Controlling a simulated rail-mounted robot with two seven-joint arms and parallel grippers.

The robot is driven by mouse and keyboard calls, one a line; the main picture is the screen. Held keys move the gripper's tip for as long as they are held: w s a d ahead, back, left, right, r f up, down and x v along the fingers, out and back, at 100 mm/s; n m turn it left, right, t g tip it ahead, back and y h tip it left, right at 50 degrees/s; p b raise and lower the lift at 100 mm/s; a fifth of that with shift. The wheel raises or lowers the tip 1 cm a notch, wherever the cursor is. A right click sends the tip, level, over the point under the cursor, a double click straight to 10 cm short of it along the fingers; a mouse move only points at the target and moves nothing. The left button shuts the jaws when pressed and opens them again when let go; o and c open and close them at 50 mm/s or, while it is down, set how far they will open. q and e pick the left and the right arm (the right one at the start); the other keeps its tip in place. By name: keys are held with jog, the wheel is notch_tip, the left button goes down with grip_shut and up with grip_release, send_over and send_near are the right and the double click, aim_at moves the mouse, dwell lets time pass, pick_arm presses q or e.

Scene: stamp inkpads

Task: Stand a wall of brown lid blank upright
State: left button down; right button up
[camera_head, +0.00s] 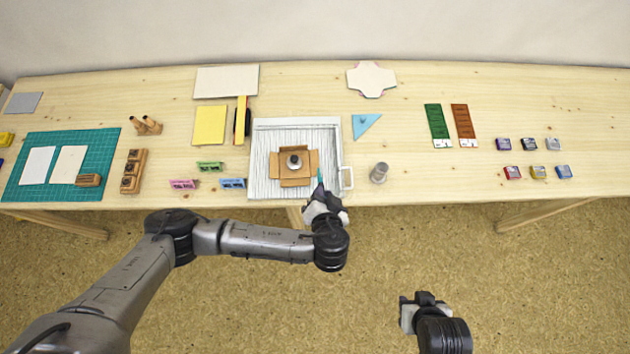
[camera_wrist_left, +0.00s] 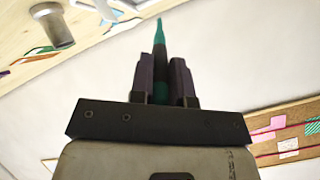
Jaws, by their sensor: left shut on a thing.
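The brown lid blank (camera_head: 294,181) lies on a white lined board (camera_head: 262,135) at the table's front. A round grey-topped weight (camera_head: 294,161) sits on its middle. Its flaps spread out around the weight; their exact tilt is too small to tell. My left gripper (camera_head: 321,197) is shut on a teal pointed tool (camera_wrist_left: 160,40), its tip upward in the left wrist view. In the head view the tool is just right of the blank's front right corner; contact cannot be told. My right gripper (camera_head: 410,310) is in front of the table, its jaws unclear.
A white handle (camera_head: 346,178) is at the board's right edge, with a grey cylinder (camera_head: 379,173) beyond it. Pink (camera_head: 183,184), green (camera_head: 210,166) and blue (camera_head: 232,183) small items stand left of the board. A blue triangle (camera_head: 364,124) lies behind right.

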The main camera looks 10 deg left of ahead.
pick_arm(q)
jog(key=shift+s+d+f+t+b, duration=0.15)
jog(key=shift+s+f+b, duration=0.25)
jog(key=shift+f, duration=0.5)
jog(key=shift+s+d+f+t+b, duration=0.1)
jog(key=shift+s+f+t+b, duration=0.25)
jog(key=shift+f, duration=0.55)
pick_arm(e)
jog(key=shift+a+f, duration=0.15)
jog(key=shift+f, duration=1.05)
jog(key=shift+r, duration=0.1)
